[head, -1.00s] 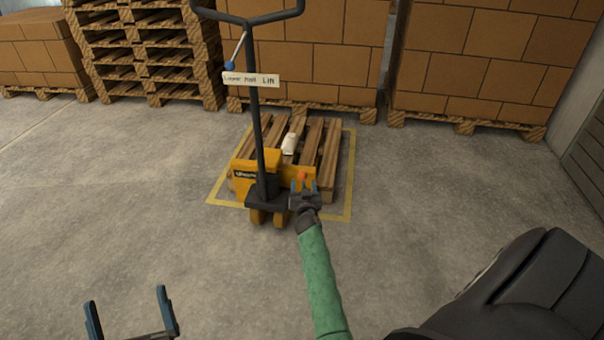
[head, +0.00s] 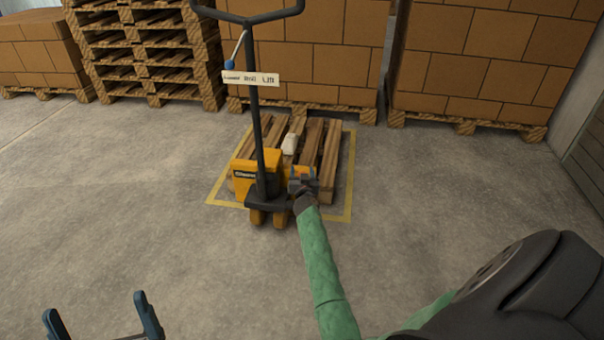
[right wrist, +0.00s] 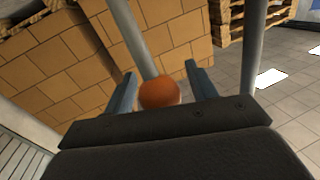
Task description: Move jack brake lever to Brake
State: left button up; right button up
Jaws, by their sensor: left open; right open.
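The brake lever shows in the right wrist view as a grey rod with an orange ball knob (right wrist: 158,92). The knob sits between the two fingers of my open right gripper (right wrist: 161,86); I cannot tell whether they touch it. In the head view my right gripper (head: 301,178) is at the right side of the yellow pallet jack (head: 243,180) and hides the knob. The lever's Brake marking is not readable. My left gripper (head: 97,310) is open and empty at the bottom left, far from the jack.
The jack's dark upright handle (head: 257,130) carries a blue-knobbed lever (head: 230,64) and a white sign (head: 250,78). A wooden pallet (head: 331,160) lies behind the jack inside a yellow floor outline (head: 346,195). Stacked boxes (head: 315,60) stand behind. The floor to either side is clear.

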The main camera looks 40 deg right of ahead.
jog(key=shift+c, duration=0.5)
grip_shut()
